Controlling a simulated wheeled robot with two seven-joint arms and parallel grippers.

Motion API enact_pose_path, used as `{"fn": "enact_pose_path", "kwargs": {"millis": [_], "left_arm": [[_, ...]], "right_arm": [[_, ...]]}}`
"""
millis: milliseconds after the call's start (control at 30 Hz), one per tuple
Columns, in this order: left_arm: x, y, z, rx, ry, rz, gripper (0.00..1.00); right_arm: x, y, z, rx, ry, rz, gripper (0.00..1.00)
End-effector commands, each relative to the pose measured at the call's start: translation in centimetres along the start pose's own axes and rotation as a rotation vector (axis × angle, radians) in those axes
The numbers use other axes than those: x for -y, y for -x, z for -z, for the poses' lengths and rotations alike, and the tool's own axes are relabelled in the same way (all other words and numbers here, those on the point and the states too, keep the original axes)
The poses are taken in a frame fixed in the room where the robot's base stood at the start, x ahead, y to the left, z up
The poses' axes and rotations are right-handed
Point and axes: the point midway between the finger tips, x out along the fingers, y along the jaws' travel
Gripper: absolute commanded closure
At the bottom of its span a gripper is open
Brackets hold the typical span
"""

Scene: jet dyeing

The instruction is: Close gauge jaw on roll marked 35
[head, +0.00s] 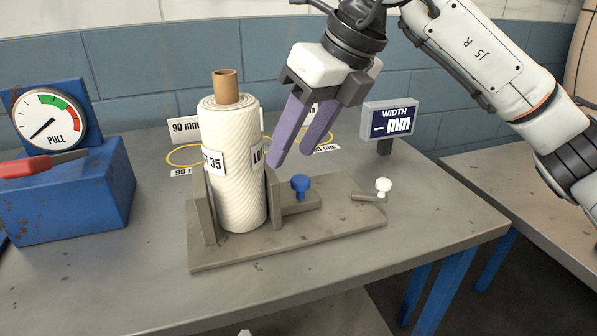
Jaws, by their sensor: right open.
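A white fabric roll (240,185) on a brown core stands upright in the gauge on the bench. Its label reads 35, partly cut off. The fixed jaw (204,205) stands at its left. The movable jaw (276,198), with a blue knob (300,183), stands close at its right; I cannot tell whether it touches the roll. The gauge base (290,243) lies under both. My right gripper (294,152) is open and empty, its purple fingers pointing down above the movable jaw, just right of the roll. My left gripper is not in view.
A small lever with a white knob (383,185) is at the base's right end. A blue pull gauge (70,185) with a red-handled tool (28,167) is at left. The bench's front right is clear.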

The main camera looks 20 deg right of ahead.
Motion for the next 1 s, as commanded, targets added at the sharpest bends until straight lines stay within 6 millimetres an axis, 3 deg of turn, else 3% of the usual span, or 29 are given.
{"fn": "enact_pose_path", "kwargs": {"millis": [33, 100, 233, 700, 1000], "left_arm": [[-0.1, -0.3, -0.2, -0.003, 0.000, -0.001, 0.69], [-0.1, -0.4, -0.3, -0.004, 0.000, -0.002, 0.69], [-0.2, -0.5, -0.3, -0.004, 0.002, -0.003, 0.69], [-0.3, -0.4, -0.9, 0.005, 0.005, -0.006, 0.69], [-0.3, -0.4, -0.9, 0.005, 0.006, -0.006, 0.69]], "right_arm": [[1.6, 0.7, 0.4, -0.010, -0.019, 0.065, 0.55], [3.0, 1.4, 0.8, -0.026, -0.040, 0.122, 0.55], [4.1, 1.1, 1.1, -0.038, -0.055, 0.157, 0.55], [5.0, -6.7, 1.4, -0.039, -0.052, 0.151, 0.55], [5.3, -8.2, 1.4, -0.036, -0.051, 0.151, 0.55]]}}
